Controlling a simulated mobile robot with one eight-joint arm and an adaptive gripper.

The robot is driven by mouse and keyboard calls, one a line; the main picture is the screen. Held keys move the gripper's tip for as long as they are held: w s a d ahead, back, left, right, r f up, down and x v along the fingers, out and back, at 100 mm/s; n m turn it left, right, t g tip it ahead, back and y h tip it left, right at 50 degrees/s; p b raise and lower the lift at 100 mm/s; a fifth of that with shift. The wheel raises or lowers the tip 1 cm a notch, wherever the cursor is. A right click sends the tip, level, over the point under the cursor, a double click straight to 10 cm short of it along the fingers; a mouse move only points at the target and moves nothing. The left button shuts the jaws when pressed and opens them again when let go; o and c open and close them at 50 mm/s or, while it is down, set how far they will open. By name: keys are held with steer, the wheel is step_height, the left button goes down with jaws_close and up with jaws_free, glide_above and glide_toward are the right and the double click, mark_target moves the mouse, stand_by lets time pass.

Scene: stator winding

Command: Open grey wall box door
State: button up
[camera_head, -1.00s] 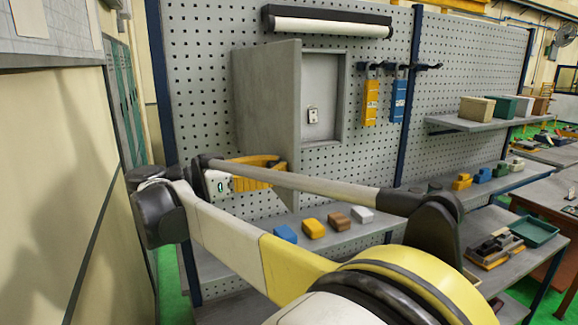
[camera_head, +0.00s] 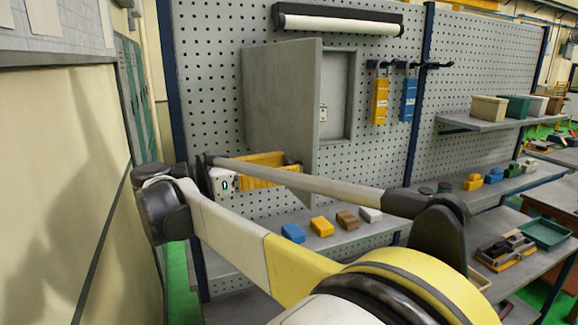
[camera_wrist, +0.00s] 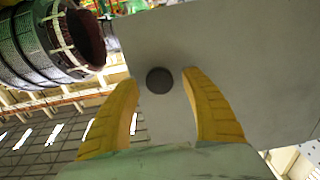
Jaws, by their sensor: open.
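The grey wall box (camera_head: 338,100) is fixed to the perforated panel, and part of its inside shows. Its plain grey door (camera_head: 282,95) stands open, swung outward, with its outer face visible and its right edge standing out from the box. My yellow-fingered gripper (camera_head: 268,170) is at the door's lower part in the head view. In the wrist view, my gripper (camera_wrist: 162,92) is open, its fingers on either side of a dark round knob (camera_wrist: 160,80) on the door (camera_wrist: 225,60). I cannot tell whether the fingers touch the door.
A lamp (camera_head: 338,20) hangs above the box. Yellow (camera_head: 380,100) and blue (camera_head: 408,100) items hang to its right. Small blocks (camera_head: 321,226) lie on the shelf below. A cream wall (camera_head: 60,180) stands close on the left.

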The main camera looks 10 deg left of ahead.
steer(key=v, duration=1.1)
